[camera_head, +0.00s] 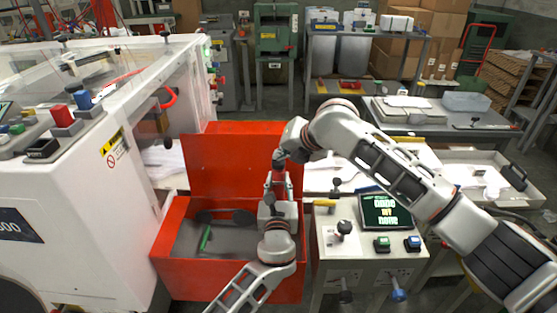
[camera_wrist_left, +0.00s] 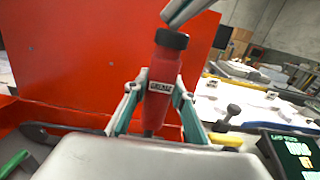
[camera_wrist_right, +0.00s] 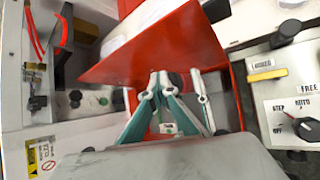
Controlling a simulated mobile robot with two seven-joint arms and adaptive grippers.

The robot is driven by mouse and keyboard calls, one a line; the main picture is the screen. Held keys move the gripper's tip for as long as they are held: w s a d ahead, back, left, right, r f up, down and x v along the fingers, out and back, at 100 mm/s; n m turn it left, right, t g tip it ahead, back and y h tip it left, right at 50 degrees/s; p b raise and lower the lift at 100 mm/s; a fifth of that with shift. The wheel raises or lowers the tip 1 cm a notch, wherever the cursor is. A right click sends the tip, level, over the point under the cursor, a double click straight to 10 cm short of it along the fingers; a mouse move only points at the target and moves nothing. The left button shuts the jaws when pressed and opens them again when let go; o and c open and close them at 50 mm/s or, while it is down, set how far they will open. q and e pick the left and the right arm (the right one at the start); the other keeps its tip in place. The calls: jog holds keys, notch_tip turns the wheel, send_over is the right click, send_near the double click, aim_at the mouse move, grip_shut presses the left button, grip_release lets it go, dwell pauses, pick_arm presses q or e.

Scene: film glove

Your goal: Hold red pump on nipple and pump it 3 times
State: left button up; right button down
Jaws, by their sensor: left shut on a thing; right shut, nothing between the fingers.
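In the head view the red pump (camera_head: 279,178) shows small between the two arms. My right gripper (camera_head: 280,157) is shut and empty, just above the black top. Its closed tips also show in the right wrist view (camera_wrist_right: 160,78). I cannot tell whether they touch the top. I cannot make out a nipple in any view.
The red box (camera_head: 170,235) has its lid raised behind and a green-handled tool (camera_head: 205,238) inside. A white machine (camera_head: 75,190) stands at left. A control panel (camera_head: 335,250) with knobs and a screen (camera_head: 380,211) is close at right. Work tables are behind.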

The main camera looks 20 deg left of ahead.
jog(key=shift+f, duration=0.7)
dwell(0.5)
jog(key=shift+r, duration=1.45)
jog(key=shift+r, duration=0.1)
jog(key=shift+r, duration=2.45)
notch_tip(320, 180, up, 4)
jog(key=shift+f, duration=0.1)
